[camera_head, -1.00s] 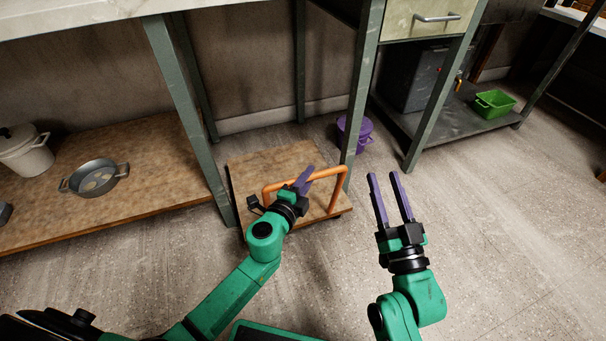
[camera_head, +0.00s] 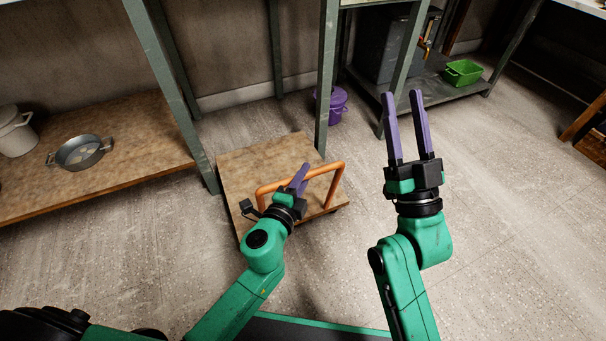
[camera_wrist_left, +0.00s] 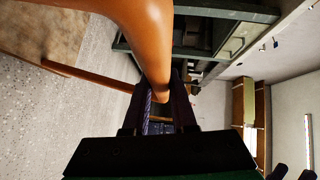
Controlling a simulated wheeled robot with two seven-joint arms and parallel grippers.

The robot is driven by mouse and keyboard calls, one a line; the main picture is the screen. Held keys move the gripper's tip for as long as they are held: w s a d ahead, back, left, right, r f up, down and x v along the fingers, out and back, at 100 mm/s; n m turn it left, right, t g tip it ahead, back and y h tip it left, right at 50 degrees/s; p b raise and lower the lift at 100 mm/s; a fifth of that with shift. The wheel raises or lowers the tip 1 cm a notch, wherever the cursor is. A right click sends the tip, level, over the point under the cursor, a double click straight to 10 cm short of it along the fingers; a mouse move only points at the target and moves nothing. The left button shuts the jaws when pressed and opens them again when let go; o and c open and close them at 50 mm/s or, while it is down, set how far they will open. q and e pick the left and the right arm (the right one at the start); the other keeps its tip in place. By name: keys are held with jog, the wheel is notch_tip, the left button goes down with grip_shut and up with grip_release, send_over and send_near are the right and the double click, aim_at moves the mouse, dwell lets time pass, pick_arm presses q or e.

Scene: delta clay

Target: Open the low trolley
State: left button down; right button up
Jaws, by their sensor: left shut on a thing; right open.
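The low trolley (camera_head: 262,160) is a flat brown wooden platform on the floor with an orange tube handle (camera_head: 327,170) along its near side. It stands partly out in front of the green-grey bench legs. My left gripper (camera_head: 299,180) is shut on the top bar of the handle. In the left wrist view the orange handle (camera_wrist_left: 150,40) runs between the fingers (camera_wrist_left: 165,105). My right gripper (camera_head: 407,125) is open and empty, raised to the right of the trolley and apart from it.
A bench leg (camera_head: 327,90) stands just behind the trolley's right side, another leg (camera_head: 170,90) at its left. A low wooden shelf (camera_head: 110,165) with a grey pan (camera_head: 80,153) is at left. A purple pot (camera_head: 337,105) and green bin (camera_head: 463,72) are behind. Floor at right is clear.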

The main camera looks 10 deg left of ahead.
pick_arm(q)
jog(key=c, duration=0.7)
grip_release()
jog(key=shift+a, duration=0.1)
jog(key=shift+c, duration=0.2)
